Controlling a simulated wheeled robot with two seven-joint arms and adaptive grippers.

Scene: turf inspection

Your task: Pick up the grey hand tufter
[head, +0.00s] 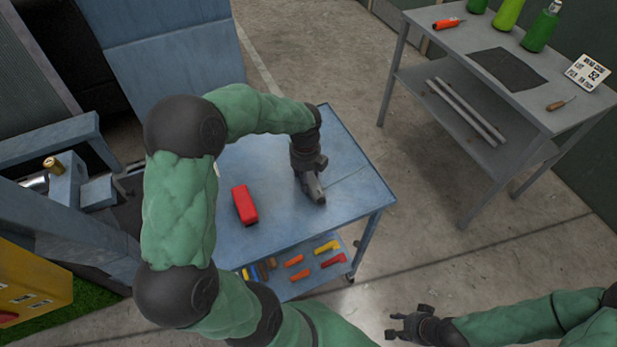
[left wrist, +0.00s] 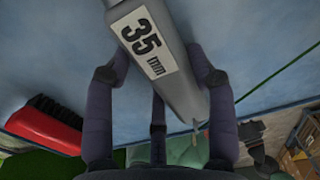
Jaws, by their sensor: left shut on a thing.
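The grey hand tufter (head: 316,192) is at the right part of the blue cart top (head: 345,160). In the left wrist view the tufter (left wrist: 165,65) has a white label reading "35 mm" and runs between my fingers. My left gripper (head: 309,178) is shut on it, and it also shows in the left wrist view (left wrist: 165,95) with fingers on both sides of the grey body. I cannot tell whether the tufter still touches the cart. My right gripper (head: 395,325) is open and empty, low over the floor.
A red brush (head: 244,204) lies on the cart left of the tufter. The lower shelf holds several coloured tools (head: 294,261). A grey table (head: 455,45) at the back right carries green bottles (head: 540,28), a dark mat (head: 508,68) and a sign (head: 588,72). Open floor lies between.

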